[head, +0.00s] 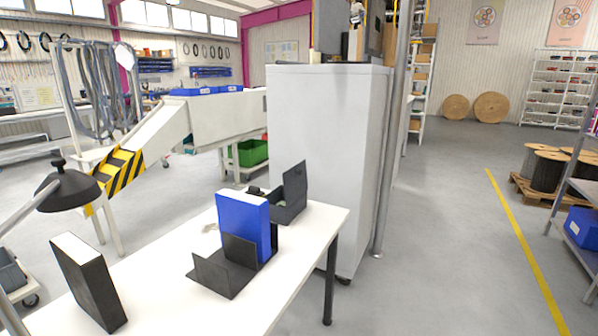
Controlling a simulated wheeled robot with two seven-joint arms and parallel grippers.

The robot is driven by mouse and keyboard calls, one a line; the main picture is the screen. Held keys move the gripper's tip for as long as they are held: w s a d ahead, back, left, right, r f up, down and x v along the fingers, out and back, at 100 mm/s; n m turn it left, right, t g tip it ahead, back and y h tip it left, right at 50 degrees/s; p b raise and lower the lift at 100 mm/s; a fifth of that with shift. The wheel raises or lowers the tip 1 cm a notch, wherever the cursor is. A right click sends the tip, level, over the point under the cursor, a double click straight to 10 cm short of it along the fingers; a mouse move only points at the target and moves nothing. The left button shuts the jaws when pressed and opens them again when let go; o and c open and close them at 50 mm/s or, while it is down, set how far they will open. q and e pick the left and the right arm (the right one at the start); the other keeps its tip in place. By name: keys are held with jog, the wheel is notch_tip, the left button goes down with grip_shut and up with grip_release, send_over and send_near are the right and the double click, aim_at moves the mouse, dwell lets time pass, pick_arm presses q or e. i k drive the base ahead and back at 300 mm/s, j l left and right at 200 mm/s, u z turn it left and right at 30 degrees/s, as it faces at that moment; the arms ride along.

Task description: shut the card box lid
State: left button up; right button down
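A small dark grey box (288,213), which looks like the card box, sits near the far right end of the white table. Its flat lid (295,186) stands up, open, on the right side of the box. The inside of the box is mostly hidden by the blue binder in front of it. Neither of my grippers is in the head view.
A blue binder (238,220) stands in a black bookend (225,273) just in front of the box. A black binder (90,283) stands at the left of the white table (165,275). A desk lamp (68,188) leans in at left. A tall grey cabinet (325,150) rises behind.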

aim_at(294, 179)
jog(key=i+l+u, duration=0.3)
jog(key=l, duration=0.3)
jog(key=i+l+u, duration=0.1)
jog(key=i+l, duration=0.15)
jog(key=i+l+u, duration=0.15)
jog(key=l, duration=0.25)
jog(key=i+l+u, duration=0.15)
jog(key=l, duration=0.2)
jog(key=i+l+u, duration=0.15)
jog(key=l, duration=0.2)
jog(key=i+l+u, duration=0.15)
jog(key=l, duration=0.2)
jog(key=k, duration=0.05)
